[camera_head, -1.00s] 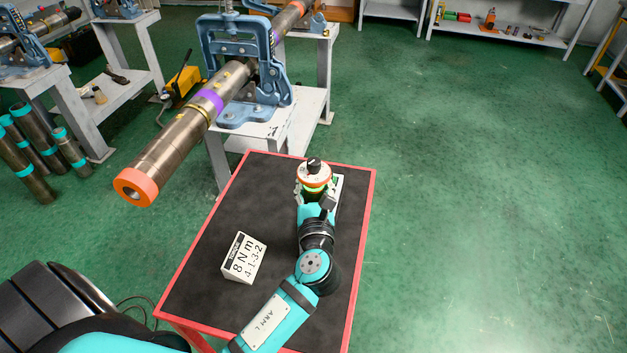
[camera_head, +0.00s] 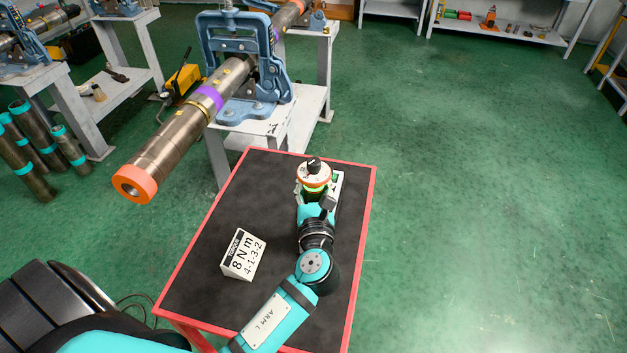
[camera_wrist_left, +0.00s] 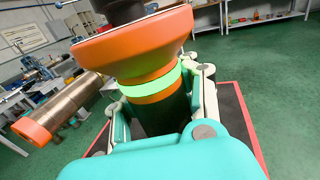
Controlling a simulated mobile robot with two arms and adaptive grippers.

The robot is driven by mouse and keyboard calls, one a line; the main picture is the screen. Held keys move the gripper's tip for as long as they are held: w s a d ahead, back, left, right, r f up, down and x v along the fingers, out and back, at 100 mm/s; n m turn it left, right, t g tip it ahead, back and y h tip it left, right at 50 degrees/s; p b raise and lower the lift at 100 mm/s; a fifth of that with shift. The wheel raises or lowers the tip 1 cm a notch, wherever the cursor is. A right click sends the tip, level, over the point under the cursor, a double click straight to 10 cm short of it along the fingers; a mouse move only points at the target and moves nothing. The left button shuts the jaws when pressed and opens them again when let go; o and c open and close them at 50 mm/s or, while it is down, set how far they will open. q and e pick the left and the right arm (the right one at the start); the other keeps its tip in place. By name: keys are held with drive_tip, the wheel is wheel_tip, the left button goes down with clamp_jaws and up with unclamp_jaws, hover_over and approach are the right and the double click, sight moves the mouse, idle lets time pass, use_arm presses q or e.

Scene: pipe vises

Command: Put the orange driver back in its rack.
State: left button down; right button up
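The orange driver (camera_head: 314,175) stands upright on the far part of the dark table, with a black knob on top, an orange collar and a glowing green band. My left gripper (camera_head: 315,205) is around its dark lower body. In the left wrist view, the driver (camera_wrist_left: 150,80) sits between the two fingers of the gripper (camera_wrist_left: 160,115), which look pressed against it. A white rack (camera_head: 339,184) with a green patch shows just right of the driver. The gripper and driver hide the driver's lower end, so I cannot tell whether it is seated. My right gripper is not in view.
The red-edged table (camera_head: 210,270) carries a white torque card (camera_head: 243,255) reading 8 N m and 4-1-3-2. Beyond it, a blue pipe vise (camera_head: 245,70) holds a long pipe (camera_head: 170,145) with an orange end, overhanging to the left. Green floor is clear at right.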

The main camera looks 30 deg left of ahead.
use_arm(q)
drive_tip(key=shift+f+b, duration=0.6)
drive_tip(key=shift+f, duration=0.25)
idle(0.7)
drive_tip(key=c, duration=1)
unclamp_jaws()
drive_tip(key=shift+f, duration=0.2)
drive_tip(key=shift+s, duration=0.15)
drive_tip(key=v, duration=1.2)
drive_tip(key=shift+r, duration=0.1)
